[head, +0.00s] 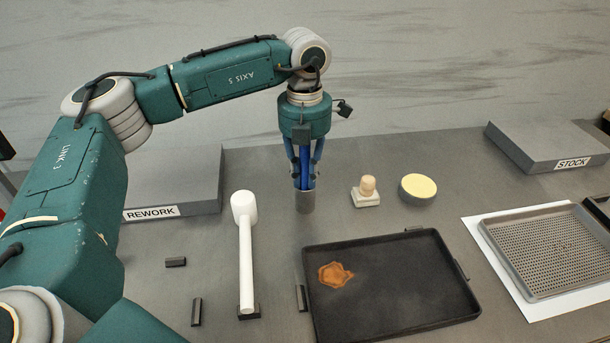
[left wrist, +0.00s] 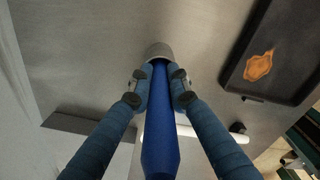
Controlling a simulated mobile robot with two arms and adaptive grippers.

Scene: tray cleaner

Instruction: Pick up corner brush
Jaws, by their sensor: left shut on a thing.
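The corner brush appears to be the upright blue-handled tool (head: 304,165), which also shows as a long blue handle in the left wrist view (left wrist: 160,125). Its lower end is in or behind a grey cylinder (head: 306,203) standing on the table; bristles are hidden. My left gripper (head: 305,182) points straight down with its fingers closed on both sides of the blue handle, just above the cylinder's rim. In the left wrist view both fingertips (left wrist: 157,80) press against the handle. My right gripper is not in view.
A dark tray (head: 440,285) with an orange stain lies in front. A white mallet-shaped tool (head: 246,260) lies left of it. The REWORK platform (head: 190,190) is at left.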

